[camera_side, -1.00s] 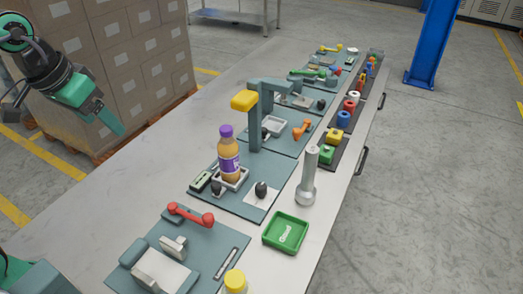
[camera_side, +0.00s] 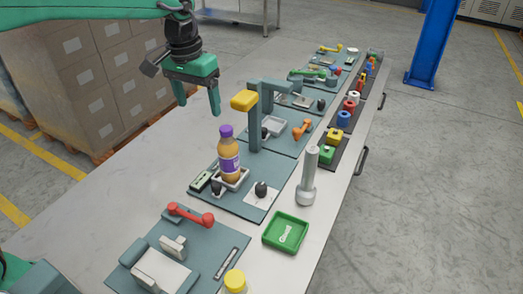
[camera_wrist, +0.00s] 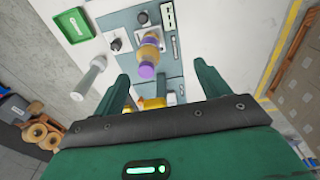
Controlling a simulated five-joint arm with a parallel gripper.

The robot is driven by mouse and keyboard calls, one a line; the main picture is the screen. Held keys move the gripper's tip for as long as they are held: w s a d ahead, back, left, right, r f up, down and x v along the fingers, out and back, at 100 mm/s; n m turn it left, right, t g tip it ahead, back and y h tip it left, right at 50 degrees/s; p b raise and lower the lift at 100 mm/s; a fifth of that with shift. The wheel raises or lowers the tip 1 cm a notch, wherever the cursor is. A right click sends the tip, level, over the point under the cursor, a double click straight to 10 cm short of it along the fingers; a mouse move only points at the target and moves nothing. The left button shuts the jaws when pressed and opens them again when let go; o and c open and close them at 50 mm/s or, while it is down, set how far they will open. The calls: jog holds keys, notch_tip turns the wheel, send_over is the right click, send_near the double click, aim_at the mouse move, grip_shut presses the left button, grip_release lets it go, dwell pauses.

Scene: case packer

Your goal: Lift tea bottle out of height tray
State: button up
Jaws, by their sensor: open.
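The tea bottle (camera_side: 229,158), amber with a purple cap and purple label, stands upright in a small white tray (camera_side: 236,183) on a grey-blue mat. In the wrist view the bottle (camera_wrist: 149,50) appears cap towards me, above the gap between my fingers. My gripper (camera_side: 201,112) is open and empty. It hangs above the table, up and to the left of the bottle and apart from it. The fingers also show in the wrist view (camera_wrist: 160,88). The bottle hides part of the tray.
A grey post with a yellow-ended arm (camera_side: 245,100) stands just behind the bottle. A grey cylinder on a round base (camera_side: 307,180) and a green tray (camera_side: 286,233) are to the right. A red handle (camera_side: 191,215) lies in front. The table's left side is clear.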

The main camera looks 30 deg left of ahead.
jog(key=g, duration=0.1)
send_over(226, 128)
notch_tip(226, 128, down, 4)
jog(key=shift+s+f, duration=0.1)
jog(key=shift+f, duration=0.1)
jog(key=shift+f, duration=1.25)
jog(key=shift+f, duration=2.6)
jog(key=c, duration=1.6)
